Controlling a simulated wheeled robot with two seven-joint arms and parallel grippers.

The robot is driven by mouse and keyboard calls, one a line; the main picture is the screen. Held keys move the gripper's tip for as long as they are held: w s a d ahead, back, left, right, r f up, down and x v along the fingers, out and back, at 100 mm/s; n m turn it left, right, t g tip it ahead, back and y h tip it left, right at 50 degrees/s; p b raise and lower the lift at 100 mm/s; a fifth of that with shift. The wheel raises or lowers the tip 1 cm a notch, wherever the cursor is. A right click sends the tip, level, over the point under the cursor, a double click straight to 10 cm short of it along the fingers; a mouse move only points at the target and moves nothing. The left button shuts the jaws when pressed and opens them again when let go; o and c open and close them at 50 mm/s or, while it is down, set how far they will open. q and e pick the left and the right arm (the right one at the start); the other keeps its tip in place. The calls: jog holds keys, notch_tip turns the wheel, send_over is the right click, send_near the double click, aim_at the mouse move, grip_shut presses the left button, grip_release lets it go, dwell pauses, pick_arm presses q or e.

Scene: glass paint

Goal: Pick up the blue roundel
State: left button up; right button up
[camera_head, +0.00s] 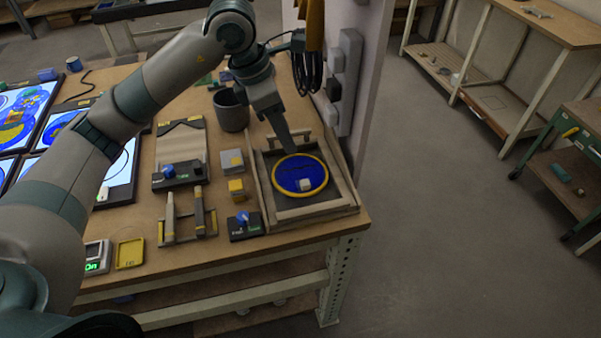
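The blue roundel (285,174) is a flat blue disc with a yellow rim. My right gripper is out of view.
A dark cup (231,110) stands behind. Glowing panels (25,115) fill the left.

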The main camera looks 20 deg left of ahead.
pick_arm(q)
jog(key=p, duration=0.3)
send_near(305, 182)
jog(key=w+f, duration=0.1)
jog(key=shift+x, duration=0.9)
jog(key=shift+d, duration=0.15)
jog(key=shift+s+d+f+p, duration=0.1)
jog(key=shift+f+p, duration=0.35)
jog(key=shift+p, duration=0.15)
jog(key=shift+s+d+f+p, duration=0.1)
jog(key=shift+d+f+p, duration=0.05)
jog(key=shift+f+p, duration=0.35)
jog(key=shift+p+x, duration=0.55)
jog(key=shift+x, duration=0.4)
jog(key=shift+d+f, duration=0.1)
jog(key=shift+f, duration=0.6)
grip_shut()
